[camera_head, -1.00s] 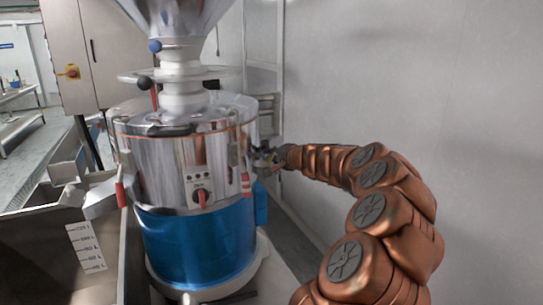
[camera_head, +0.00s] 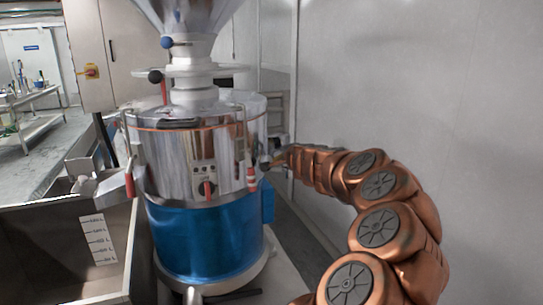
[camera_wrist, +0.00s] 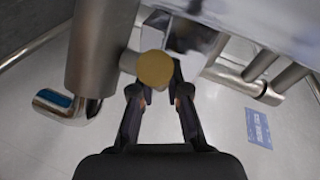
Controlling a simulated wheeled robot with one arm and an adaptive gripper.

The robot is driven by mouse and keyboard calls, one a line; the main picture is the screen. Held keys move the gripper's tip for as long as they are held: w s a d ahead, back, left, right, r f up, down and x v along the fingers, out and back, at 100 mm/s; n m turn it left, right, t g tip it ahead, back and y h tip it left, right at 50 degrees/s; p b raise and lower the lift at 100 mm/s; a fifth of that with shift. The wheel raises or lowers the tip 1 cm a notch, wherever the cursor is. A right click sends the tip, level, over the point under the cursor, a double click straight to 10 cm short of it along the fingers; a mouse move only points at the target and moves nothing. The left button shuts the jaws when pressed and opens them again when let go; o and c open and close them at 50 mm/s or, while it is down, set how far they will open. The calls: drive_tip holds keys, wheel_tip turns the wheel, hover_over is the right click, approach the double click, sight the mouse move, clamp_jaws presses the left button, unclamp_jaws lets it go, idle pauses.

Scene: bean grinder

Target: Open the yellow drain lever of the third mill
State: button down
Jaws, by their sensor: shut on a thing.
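The mill (camera_head: 178,165) has a steel upper body and a blue lower body, and stands left of my arm. Which mill in the row it is, I cannot tell. In the wrist view, a round, dull yellow knob (camera_wrist: 155,69) shows its end face between my fingertips; it appears to be the end of the yellow lever. My gripper (camera_wrist: 160,88) is shut on it, one black finger on each side. In the head view, my gripper (camera_head: 277,160) is at the mill's right side, small and partly unclear. The rest of the lever is hidden behind the knob.
A steel pipe (camera_wrist: 100,45) stands close left of my gripper, with a bent pipe end (camera_wrist: 70,105) below it. More pipes (camera_wrist: 262,75) lie on the right. A grey wall (camera_head: 420,80) bounds the right side. A trough (camera_head: 50,250) stands front left.

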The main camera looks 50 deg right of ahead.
drive_tip(key=shift+s+f+m+g+h, duration=0.1)
drive_tip(key=shift+s+m+g+h, duration=0.1)
drive_tip(key=shift+m+g+h, duration=0.15)
drive_tip(key=c, duration=1.1)
unclamp_jaws()
drive_tip(key=shift+c, duration=0.2)
drive_tip(key=shift+s, duration=0.1)
drive_tip(key=v, duration=1.2)
drive_tip(key=shift+c, duration=0.3)
